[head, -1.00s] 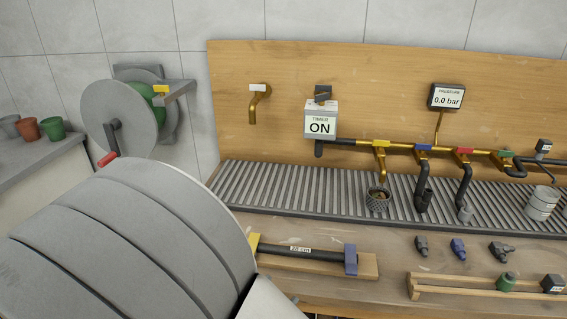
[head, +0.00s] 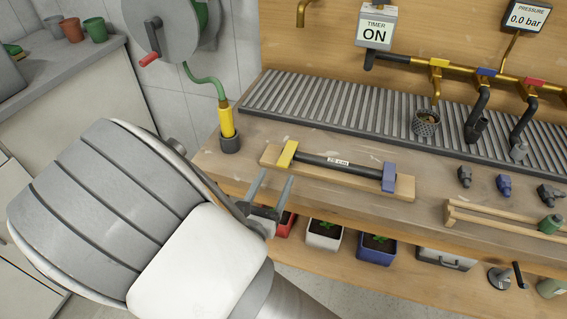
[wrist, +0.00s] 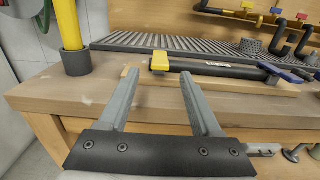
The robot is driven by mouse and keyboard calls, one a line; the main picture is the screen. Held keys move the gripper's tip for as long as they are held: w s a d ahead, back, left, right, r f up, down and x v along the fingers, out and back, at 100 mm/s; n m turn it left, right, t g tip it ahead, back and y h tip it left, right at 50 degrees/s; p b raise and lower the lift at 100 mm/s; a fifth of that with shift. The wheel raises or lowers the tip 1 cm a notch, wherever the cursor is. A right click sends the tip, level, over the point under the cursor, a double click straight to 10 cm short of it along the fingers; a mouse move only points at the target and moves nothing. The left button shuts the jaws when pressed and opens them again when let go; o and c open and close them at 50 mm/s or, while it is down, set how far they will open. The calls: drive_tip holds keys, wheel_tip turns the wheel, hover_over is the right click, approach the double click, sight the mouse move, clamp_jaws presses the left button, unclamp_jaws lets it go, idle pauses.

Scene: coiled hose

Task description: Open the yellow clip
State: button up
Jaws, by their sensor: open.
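The yellow clip (head: 287,154) stands at the left end of a wooden board (head: 405,187) on the bench and sits around the end of a black hose piece (head: 335,162) labelled 25 cm. A blue clip (head: 389,177) is at the hose's right end. In the wrist view the yellow clip (wrist: 160,61) is ahead of my fingers, a little right of the middle between them. My gripper (head: 274,179) is open and empty, in front of the bench edge, near and below the yellow clip; its two fingers also show in the wrist view (wrist: 153,85). It touches nothing that I can see.
A yellow nozzle (head: 226,120) on a green hose stands in a dark cup (head: 230,144) left of the board. A ribbed grey drain tray (head: 330,105) lies behind. Several potted plants stand on the lower shelf. Bare bench top lies between cup and board.

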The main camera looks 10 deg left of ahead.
sight(282, 166)
drive_tip(key=w, duration=0.6)
drive_tip(key=shift+w+d+b, duration=0.25)
drive_tip(key=shift+w+b, duration=0.05)
drive_tip(key=shift+b, duration=0.1)
clamp_jaws()
idle(1.0)
